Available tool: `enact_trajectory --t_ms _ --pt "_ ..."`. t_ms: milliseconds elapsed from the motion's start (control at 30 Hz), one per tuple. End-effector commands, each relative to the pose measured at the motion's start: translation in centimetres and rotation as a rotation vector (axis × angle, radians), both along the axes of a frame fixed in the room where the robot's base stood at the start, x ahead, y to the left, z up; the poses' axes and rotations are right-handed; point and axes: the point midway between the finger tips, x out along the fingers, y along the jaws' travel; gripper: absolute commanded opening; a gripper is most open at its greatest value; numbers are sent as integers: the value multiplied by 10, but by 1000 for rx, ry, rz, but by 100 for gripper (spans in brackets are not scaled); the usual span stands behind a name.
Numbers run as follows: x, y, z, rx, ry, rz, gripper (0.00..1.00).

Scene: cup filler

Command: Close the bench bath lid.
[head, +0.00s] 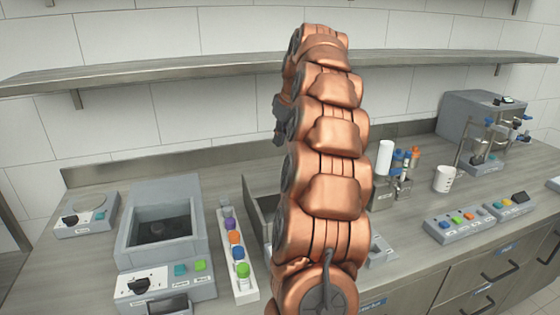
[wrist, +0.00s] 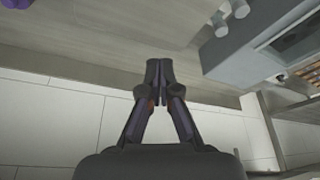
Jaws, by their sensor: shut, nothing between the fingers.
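The bench bath (head: 205,290) is a grey box at the left of the bench, with an open, dark basin and a dial and buttons on its front. Its grey lid (head: 160,192) appears raised at the back of the basin. My gripper (head: 280,128) is mostly hidden behind my copper-coloured arm in the head view; only a dark part shows, up and right of the bath and apart from it. In the wrist view my gripper (wrist: 159,75) has its fingertips together, with nothing between them. I cannot make out the bath lid in the wrist view.
A white rack (head: 243,288) with coloured caps stands right of the bath. A small dial unit (head: 85,217) stands at its left. A shelf (head: 200,72) runs along the wall above. A white mug (head: 444,179) and button panels (head: 460,222) are at the right.

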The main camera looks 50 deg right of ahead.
Motion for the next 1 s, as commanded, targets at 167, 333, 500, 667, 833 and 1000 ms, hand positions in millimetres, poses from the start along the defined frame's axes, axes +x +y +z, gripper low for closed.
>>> enact_trajectory --t_ms 167,333,500,667,833,1000 --pt "4 0 -9 -1 -2 1 0" --pt "10 0 -28 2 1 1 0" --pt "17 0 -48 3 2 0 0" --pt "25 0 -70 2 2 0 0" --pt "31 -1 -93 2 1 -2 0" --pt "14 0 -93 1 0 -1 0"
